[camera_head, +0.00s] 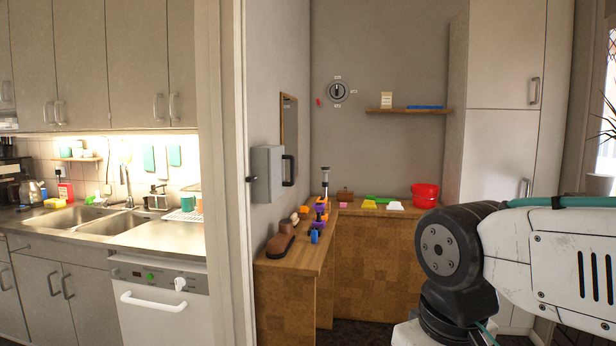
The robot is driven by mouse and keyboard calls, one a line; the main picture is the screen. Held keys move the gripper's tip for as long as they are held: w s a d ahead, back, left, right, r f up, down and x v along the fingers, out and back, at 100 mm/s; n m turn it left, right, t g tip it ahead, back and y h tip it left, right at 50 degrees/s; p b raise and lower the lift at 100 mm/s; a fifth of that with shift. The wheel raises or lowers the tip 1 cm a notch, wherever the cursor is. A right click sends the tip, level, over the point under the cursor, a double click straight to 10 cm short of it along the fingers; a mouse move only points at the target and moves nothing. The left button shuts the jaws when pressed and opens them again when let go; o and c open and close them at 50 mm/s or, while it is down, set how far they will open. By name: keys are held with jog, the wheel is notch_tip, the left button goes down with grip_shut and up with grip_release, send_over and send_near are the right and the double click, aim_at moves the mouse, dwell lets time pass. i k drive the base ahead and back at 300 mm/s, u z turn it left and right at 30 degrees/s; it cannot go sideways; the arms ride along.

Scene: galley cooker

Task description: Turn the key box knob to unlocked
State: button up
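A grey wall box (268,174), likely the key box, is mounted on the side wall just past the door frame. It has a black handle (289,170) on its right side and a small dark knob (251,179) sticking out on its left. I cannot read the knob's setting at this size. The box looks shut. My arm's pale and dark links show at the right, but my gripper is out of view.
A wooden bench (290,262) runs below the box, holding shoe-like brown items, small coloured objects and a red bucket (425,195). A shelf (410,111) hangs behind. A door frame (236,170) separates this corner from the sink (110,222) and dishwasher (165,305) at left.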

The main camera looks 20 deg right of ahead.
aim_at(249, 179)
jog(key=z, duration=0.25)
jog(key=i, duration=1.1)
jog(key=u, duration=0.4)
